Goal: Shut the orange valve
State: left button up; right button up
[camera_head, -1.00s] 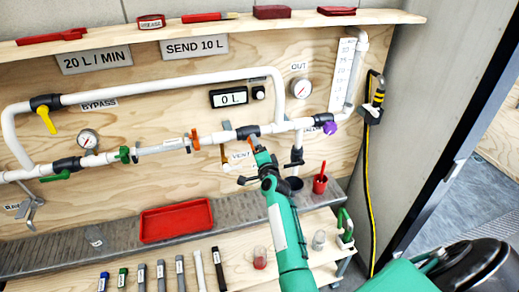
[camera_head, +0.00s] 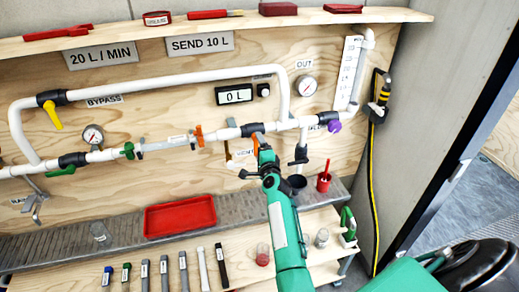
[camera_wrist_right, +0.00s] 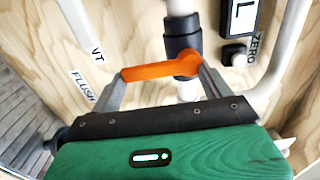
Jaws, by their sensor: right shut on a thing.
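An orange valve handle (camera_wrist_right: 160,69) lies between the two fingers of my right gripper (camera_wrist_right: 160,82) in the right wrist view. It runs roughly level, beside a black pipe fitting (camera_wrist_right: 182,50). My right gripper is shut on this handle. In the head view the right gripper (camera_head: 261,149) is at the black fitting (camera_head: 252,130) on the main white pipe, and it hides most of the handle. My left gripper is not in view.
A yellow handle (camera_head: 52,115), green handles (camera_head: 129,150) and a purple knob (camera_head: 334,126) are on the pipes. The display (camera_head: 234,95) reads 0 L. A red tray (camera_head: 180,216) sits below, with several marker-like sticks (camera_head: 184,270) in front. A red cup (camera_head: 323,183) stands right of my gripper.

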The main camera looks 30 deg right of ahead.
jog(key=o, duration=1.3)
jog(key=shift+o, duration=0.2)
jog(key=shift+s, duration=0.1)
jog(key=p+v, duration=0.3)
jog(key=v, duration=1)
jog(key=shift+s+p, duration=0.3)
jog(key=shift+p, duration=0.05)
jog(key=shift+f, duration=0.1)
